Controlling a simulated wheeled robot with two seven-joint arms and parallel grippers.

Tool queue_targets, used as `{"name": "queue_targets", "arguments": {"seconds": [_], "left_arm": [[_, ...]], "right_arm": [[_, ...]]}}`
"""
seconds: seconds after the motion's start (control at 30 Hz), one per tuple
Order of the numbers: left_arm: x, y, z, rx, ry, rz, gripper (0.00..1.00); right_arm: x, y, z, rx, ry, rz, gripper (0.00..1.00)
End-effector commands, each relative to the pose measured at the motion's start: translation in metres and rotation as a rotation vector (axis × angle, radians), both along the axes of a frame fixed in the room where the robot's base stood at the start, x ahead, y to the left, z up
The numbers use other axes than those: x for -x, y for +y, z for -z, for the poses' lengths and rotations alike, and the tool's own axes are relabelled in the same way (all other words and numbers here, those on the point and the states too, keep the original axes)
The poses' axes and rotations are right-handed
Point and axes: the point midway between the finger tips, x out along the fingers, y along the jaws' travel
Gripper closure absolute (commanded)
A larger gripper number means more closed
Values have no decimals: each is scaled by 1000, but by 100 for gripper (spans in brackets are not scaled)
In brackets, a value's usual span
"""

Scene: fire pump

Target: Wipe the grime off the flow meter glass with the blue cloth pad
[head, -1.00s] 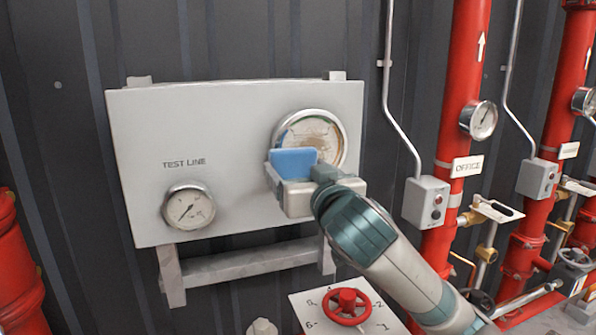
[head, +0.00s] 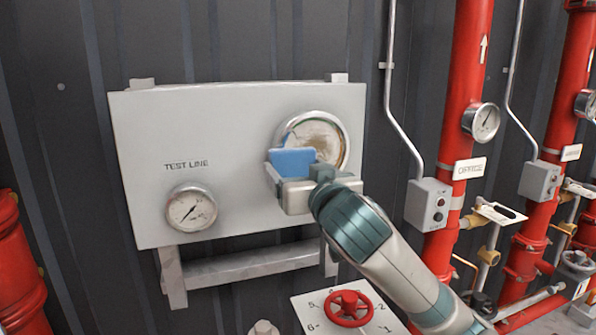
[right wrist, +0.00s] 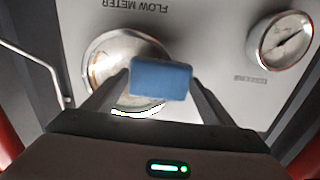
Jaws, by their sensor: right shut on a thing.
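The flow meter (head: 322,134) is a large round dial at the upper right of the light grey panel, with brown grime over much of its glass. The blue cloth pad (head: 291,161) covers its lower left part in the head view. My right gripper (head: 297,178) is shut on the pad. In the right wrist view the pad (right wrist: 161,79) sits between the two fingers, in front of the flow meter (right wrist: 113,62). I cannot tell whether the pad touches the glass. My left gripper is not in view.
A smaller gauge (head: 191,210) sits at the panel's lower left under TEST LINE lettering. A red handwheel (head: 348,308) stands below the panel. Red pipes (head: 459,120), with gauges and a grey switch box (head: 428,203), stand to the right.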

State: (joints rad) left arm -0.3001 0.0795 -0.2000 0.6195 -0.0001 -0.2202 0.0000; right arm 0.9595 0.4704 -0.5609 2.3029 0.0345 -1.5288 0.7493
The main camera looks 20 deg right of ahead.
Motion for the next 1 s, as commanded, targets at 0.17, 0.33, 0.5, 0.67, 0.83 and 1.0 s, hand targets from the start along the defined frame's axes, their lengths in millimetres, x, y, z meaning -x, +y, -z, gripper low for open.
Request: {"name": "queue_targets", "arguments": {"seconds": [0.17, 0.33, 0.5, 0.67, 0.83, 1.0], "left_arm": [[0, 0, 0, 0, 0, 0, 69], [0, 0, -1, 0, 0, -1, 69], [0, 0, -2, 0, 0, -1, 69], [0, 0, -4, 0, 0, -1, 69], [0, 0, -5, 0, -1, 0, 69], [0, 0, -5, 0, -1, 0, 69]], "right_arm": [[-3, 0, 0, 0, 0, 0, 40], [-2, -3, 0, 0, 1, 1, 40], [-2, -13, 0, -1, 1, 1, 40], [-2, -25, 0, -1, 1, 2, 40], [-1, -35, 0, 0, 0, 0, 40], [-1, -38, 0, 0, 0, 0, 40]]}}
